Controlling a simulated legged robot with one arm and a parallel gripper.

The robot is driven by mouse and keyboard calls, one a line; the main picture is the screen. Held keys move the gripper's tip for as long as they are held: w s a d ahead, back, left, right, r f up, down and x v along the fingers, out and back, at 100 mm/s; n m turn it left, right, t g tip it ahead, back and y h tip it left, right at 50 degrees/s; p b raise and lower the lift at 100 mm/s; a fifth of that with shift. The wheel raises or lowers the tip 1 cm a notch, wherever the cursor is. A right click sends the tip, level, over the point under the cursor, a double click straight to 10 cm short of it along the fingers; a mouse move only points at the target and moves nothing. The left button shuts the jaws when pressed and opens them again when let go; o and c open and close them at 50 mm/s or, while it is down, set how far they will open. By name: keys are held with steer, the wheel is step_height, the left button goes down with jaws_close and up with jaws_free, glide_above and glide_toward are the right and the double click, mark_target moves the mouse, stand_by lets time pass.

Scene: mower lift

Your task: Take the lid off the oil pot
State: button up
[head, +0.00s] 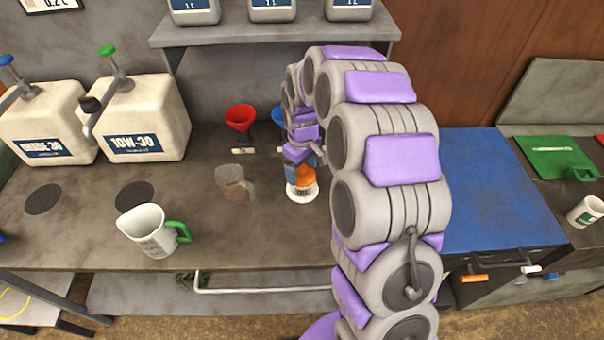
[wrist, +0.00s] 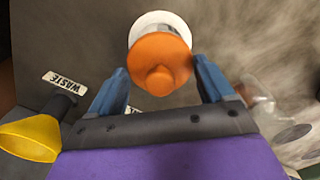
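The oil pot (head: 303,191) is a small white pot with a dark label, standing upright on the grey bench. Its orange lid (head: 304,175) is on top. In the wrist view the orange lid (wrist: 160,64) with its round knob lies between the fingertips, and the white pot rim or base (wrist: 160,19) shows behind it. My gripper (wrist: 161,80) is open, with one blue finger on each side of the lid. A gap seems to show on both sides. In the head view my gripper (head: 298,166) is just above the pot, partly hidden by my arm.
A white measuring jug (head: 150,232) with a green handle stands at the left. A red funnel (head: 240,118) is at the back, and a yellow funnel (wrist: 32,136) with a WASTE label shows in the wrist view. A clear cup (head: 236,183) stands left of the pot. Two oil containers (head: 140,118) stand back left.

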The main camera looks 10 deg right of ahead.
steer(key=c, duration=0.6)
